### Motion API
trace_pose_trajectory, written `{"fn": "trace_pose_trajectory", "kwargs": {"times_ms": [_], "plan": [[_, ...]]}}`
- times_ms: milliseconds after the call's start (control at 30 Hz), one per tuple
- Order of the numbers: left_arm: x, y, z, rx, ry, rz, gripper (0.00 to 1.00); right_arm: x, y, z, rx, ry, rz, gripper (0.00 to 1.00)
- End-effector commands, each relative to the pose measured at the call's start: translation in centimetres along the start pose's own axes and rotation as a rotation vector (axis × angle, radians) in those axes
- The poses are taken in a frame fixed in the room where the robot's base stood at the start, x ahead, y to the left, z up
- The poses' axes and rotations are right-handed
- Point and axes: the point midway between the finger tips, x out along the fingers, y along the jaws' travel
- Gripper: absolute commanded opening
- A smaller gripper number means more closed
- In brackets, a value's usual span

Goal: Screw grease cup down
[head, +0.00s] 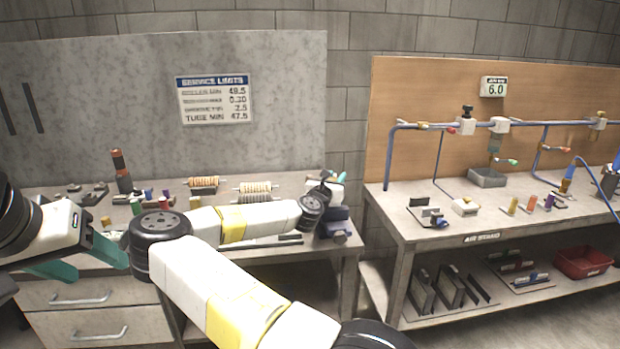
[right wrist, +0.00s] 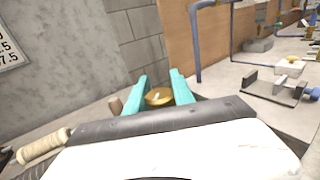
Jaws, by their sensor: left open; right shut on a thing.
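The grease cup (right wrist: 158,97) is a round brass cap in the right wrist view. It sits between the teal fingertips of my right gripper (right wrist: 160,92), which is shut on it. What lies under the cup is hidden behind the gripper body. In the head view my right gripper (head: 341,178) is at the right end of the left bench, and the cup cannot be made out there. My left gripper (head: 85,262) is open and empty at the lower left, in front of the left bench and apart from the cup.
A blue vise-like fixture (head: 336,224) stands at the left bench's right end, close below my right gripper. Spools (head: 255,190) and small parts lie on that bench. The air stand bench (head: 400,222) is to the right, across a gap, with blue piping above.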

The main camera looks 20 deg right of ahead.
Motion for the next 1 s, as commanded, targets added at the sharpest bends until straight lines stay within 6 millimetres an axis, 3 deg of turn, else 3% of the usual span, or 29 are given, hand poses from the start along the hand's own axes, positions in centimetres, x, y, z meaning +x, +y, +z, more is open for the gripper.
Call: {"fn": "trace_pose_trajectory", "kwargs": {"times_ms": [1000], "plan": [[0.0, 0.0, 0.0, 0.000, 0.000, 0.000, 0.59, -1.0, -2.3, -0.4, 0.006, 0.009, -0.960, 0.00]]}}
